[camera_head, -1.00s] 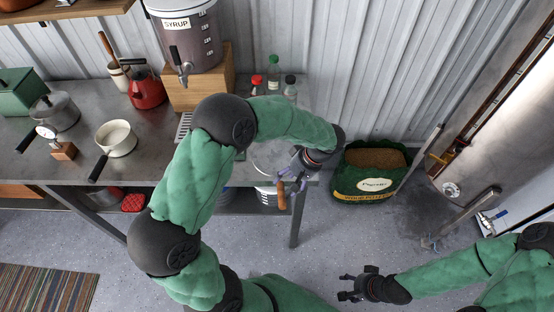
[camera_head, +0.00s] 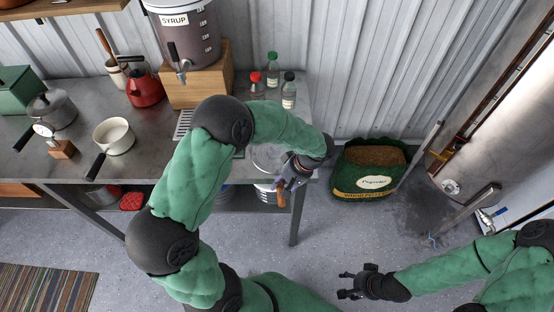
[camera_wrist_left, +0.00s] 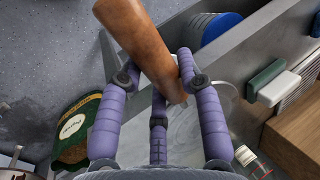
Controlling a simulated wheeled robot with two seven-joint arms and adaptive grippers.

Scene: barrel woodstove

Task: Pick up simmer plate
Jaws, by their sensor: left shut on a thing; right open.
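The simmer plate is a pale grey round disc (camera_head: 266,156) with a brown wooden handle (camera_head: 281,201). The disc lies at the right end of the metal table, and its handle sticks out past the front edge. My left gripper (camera_head: 286,184) is at that edge, shut on the handle. In the left wrist view the handle (camera_wrist_left: 140,38) runs between the purple fingers (camera_wrist_left: 160,85), and part of the disc (camera_wrist_left: 182,130) shows behind them. I cannot tell whether the disc still touches the table. My right gripper (camera_head: 350,286) is open and empty over the floor, lower right.
Several bottles, one being a red-capped bottle (camera_head: 257,84), stand behind the plate. The syrup urn (camera_head: 188,40) is on a wooden block (camera_head: 200,88). A pellet bag (camera_head: 372,172) sits on the floor right of the table. A white saucepan (camera_head: 114,137) is further left.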

